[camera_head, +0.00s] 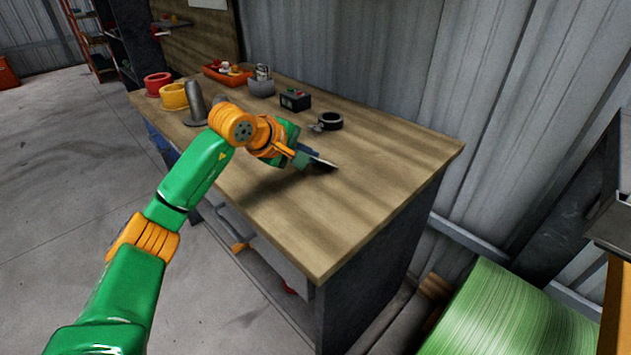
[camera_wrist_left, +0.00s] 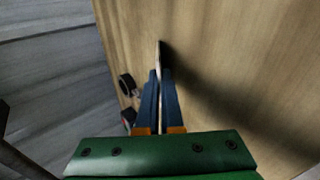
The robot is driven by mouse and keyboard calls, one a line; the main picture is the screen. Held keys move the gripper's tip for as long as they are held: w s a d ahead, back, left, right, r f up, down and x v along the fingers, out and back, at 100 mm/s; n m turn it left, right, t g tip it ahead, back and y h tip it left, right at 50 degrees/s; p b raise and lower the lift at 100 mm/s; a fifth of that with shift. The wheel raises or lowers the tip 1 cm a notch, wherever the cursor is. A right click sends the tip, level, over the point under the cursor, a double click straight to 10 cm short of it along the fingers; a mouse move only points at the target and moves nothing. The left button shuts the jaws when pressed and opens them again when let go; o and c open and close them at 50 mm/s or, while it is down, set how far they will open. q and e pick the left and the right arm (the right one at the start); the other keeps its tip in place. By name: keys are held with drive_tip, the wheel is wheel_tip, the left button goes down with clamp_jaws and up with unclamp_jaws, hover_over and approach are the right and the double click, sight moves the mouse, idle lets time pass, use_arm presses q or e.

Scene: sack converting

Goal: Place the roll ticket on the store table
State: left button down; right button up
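My left gripper (camera_head: 304,159) is over the middle of the wooden-topped store table (camera_head: 345,215), reaching in from the left. Its blue fingers are closed on a thin, flat, pale piece that looks like the roll ticket (camera_head: 323,161). In the left wrist view the ticket (camera_wrist_left: 158,62) shows edge-on between the fingertips (camera_wrist_left: 160,85), standing out past them toward the tabletop. A dark shadow lies right beside it. I cannot tell whether its edge touches the wood. My right gripper is not in view.
Along the table's back are a black ring (camera_head: 330,121), a small dark box (camera_head: 295,100), a red tray (camera_head: 227,74), and red (camera_head: 157,84) and yellow (camera_head: 173,97) rolls. A grey cone (camera_head: 195,104) stands near them. The table's front right is clear. A large green roll (camera_head: 510,315) lies at lower right.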

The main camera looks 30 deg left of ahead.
use_arm(q)
drive_tip(key=c, duration=1.2)
unclamp_jaws()
drive_tip(key=shift+c, duration=0.2)
drive_tip(key=v, duration=0.8)
drive_tip(key=shift+p, duration=0.45)
drive_tip(key=shift+r, duration=0.15)
wheel_tip(320, 180, up, 8)
drive_tip(key=s+p, duration=0.2)
drive_tip(key=p, duration=0.4)
drive_tip(key=shift+s+a+f, duration=0.15)
drive_tip(key=shift+a+f, duration=0.05)
drive_tip(key=shift+a, duration=0.15)
